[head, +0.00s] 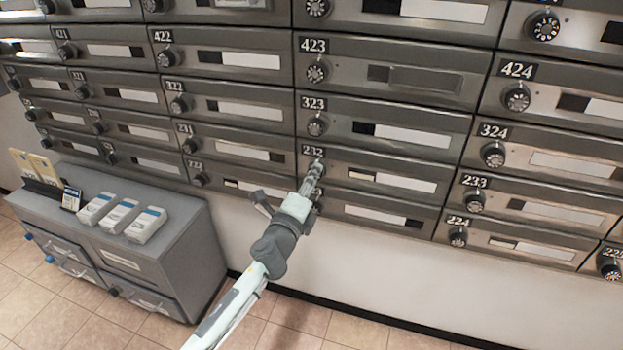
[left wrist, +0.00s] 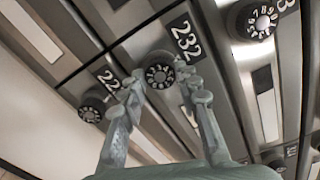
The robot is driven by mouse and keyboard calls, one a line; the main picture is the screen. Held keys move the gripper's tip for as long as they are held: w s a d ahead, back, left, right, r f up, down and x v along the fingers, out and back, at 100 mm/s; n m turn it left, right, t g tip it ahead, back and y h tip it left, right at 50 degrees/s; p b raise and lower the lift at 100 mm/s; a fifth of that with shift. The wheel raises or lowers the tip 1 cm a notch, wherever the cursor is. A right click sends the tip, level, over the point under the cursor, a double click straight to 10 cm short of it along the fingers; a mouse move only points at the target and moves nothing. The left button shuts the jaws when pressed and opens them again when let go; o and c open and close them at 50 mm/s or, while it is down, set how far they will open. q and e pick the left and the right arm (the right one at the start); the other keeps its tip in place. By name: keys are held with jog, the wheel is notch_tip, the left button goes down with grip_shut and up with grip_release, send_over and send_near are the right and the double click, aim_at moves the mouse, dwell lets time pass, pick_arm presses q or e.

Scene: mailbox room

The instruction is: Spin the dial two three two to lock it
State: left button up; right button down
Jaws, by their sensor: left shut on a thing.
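The mailbox labelled 232 (head: 400,182) is in the lower middle of the bank in the head view. Its round black numbered dial (left wrist: 160,72) shows in the left wrist view, beside the 232 label (left wrist: 185,38). My left gripper (head: 317,170) reaches up to this box and covers most of the dial in the head view. In the left wrist view its two fingers stand on either side of the dial, shut on it. The exact number the dial is set to is too small to read. My right gripper is in neither view.
Neighbouring dials sit close by: box 323's dial (head: 316,126) above and another (left wrist: 91,108) at the left in the wrist view. A grey cabinet (head: 185,250) with white boxes on top (head: 120,216) stands at the left. White wall (head: 400,275) is bare below the mailboxes.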

pick_arm(q)
jog(key=shift+r+m+p, duration=0.15)
jog(key=shift+m+p, duration=0.8)
jog(key=shift+m, duration=4.95)
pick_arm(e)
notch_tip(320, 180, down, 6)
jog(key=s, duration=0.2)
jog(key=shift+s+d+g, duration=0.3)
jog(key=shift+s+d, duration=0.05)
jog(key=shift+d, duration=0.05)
pick_arm(q)
jog(key=o, duration=1.2)
jog(key=shift+c, duration=0.2)
